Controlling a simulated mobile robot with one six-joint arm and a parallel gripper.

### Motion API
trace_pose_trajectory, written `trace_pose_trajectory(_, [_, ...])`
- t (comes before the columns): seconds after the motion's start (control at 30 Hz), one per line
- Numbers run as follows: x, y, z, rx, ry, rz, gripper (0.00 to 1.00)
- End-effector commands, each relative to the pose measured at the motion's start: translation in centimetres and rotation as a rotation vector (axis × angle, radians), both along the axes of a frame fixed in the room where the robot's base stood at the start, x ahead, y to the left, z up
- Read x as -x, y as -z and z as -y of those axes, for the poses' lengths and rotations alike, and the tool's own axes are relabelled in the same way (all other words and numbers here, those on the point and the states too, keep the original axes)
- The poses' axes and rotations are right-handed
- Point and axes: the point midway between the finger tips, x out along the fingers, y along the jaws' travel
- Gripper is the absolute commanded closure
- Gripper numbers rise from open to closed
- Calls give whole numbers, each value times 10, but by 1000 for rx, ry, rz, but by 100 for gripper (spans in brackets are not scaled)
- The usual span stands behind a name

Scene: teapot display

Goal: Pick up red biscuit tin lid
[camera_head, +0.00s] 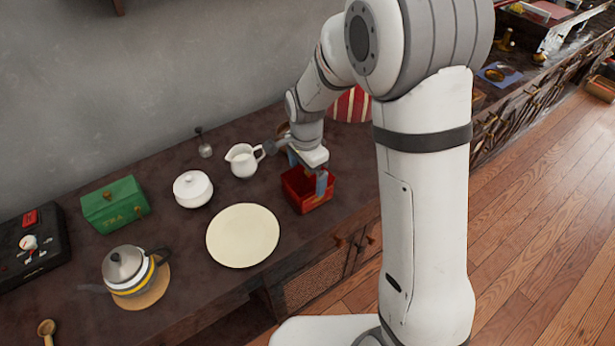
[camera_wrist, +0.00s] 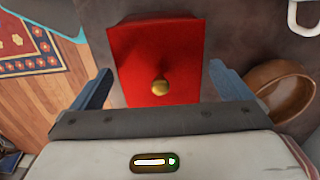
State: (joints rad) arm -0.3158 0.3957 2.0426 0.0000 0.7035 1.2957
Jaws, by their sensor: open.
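The red biscuit tin (camera_head: 301,204) stands on the dark counter near its front edge, under my gripper in the head view. Its red lid (camera_wrist: 157,50) with a round brass knob (camera_wrist: 160,87) fills the upper middle of the wrist view. My gripper (camera_head: 307,174) points down over the tin and is open. In the wrist view the blue fingers of my gripper (camera_wrist: 160,76) lie on either side of the lid, with the knob between them. Nothing is held. I cannot tell how far the fingertips are above the lid. My gripper hides part of the tin in the head view.
A white jug (camera_head: 243,160) stands behind and left of the tin. A cream plate (camera_head: 243,236) lies to the left. A brown bowl (camera_wrist: 278,90) is right of the lid in the wrist view. A green tea box (camera_head: 115,205) and kettle (camera_head: 128,268) stand farther left.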

Motion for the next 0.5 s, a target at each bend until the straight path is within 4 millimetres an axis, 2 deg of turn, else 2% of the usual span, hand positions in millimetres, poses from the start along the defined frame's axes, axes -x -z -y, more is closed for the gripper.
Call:
trace_pose_trajectory(0.2, [0,1,0,0,-1,0,2])
trace_pose_trajectory(0.5, [0,1,-1,0,-2,0,26])
